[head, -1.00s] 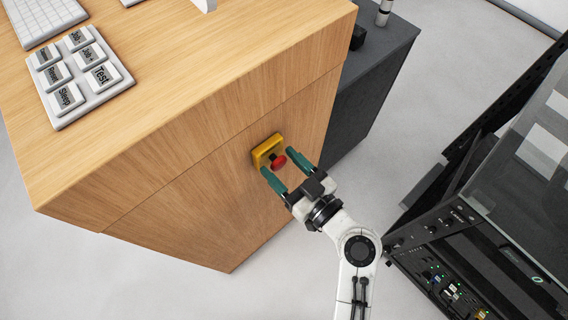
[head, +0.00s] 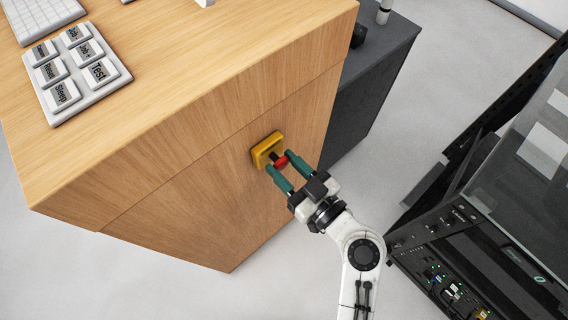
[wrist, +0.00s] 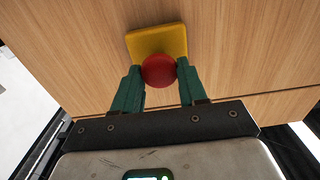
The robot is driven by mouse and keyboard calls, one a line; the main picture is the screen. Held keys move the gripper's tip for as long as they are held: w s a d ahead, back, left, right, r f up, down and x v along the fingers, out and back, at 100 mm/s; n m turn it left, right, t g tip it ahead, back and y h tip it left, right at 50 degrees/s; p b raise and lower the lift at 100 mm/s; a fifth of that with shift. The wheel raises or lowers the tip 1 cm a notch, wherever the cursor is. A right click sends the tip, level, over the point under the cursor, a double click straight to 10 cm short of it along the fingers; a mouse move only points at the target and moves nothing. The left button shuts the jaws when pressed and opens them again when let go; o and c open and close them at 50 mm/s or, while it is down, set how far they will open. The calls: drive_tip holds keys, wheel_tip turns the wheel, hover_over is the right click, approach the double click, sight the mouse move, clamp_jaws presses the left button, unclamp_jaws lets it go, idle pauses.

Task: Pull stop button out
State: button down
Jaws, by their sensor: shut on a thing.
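The red stop button (head: 281,162) sits on a yellow square housing (head: 266,148) on the front face of the wooden cabinet. My gripper (head: 280,164) is shut on the red button, with one green finger on each side of its head. In the wrist view the red button (wrist: 159,71) lies between the two green fingertips, in front of the yellow housing (wrist: 157,41). A dark stem shows between the button head and the housing in the head view.
The wooden cabinet (head: 190,150) carries a key pad (head: 78,72) with several labelled keys and a keyboard (head: 40,15) on top. A dark grey cabinet (head: 370,90) stands behind it. A black equipment rack (head: 500,200) stands at the right, with floor between.

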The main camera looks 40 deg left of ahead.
drive_tip(key=shift+d+f+b, duration=0.2)
drive_tip(key=shift+d+b, duration=0.15)
drive_tip(key=shift+d, duration=0.1)
drive_tip(key=shift+r, duration=0.15)
drive_tip(key=shift+d, duration=0.1)
drive_tip(key=c, duration=0.6)
unclamp_jaws()
drive_tip(key=shift+d, duration=0.1)
drive_tip(key=shift+c, duration=0.2)
drive_tip(key=s+d+b, duration=0.1)
drive_tip(key=d+b, duration=0.1)
drive_tip(key=d, duration=0.8)
drive_tip(key=shift+d, duration=0.4)
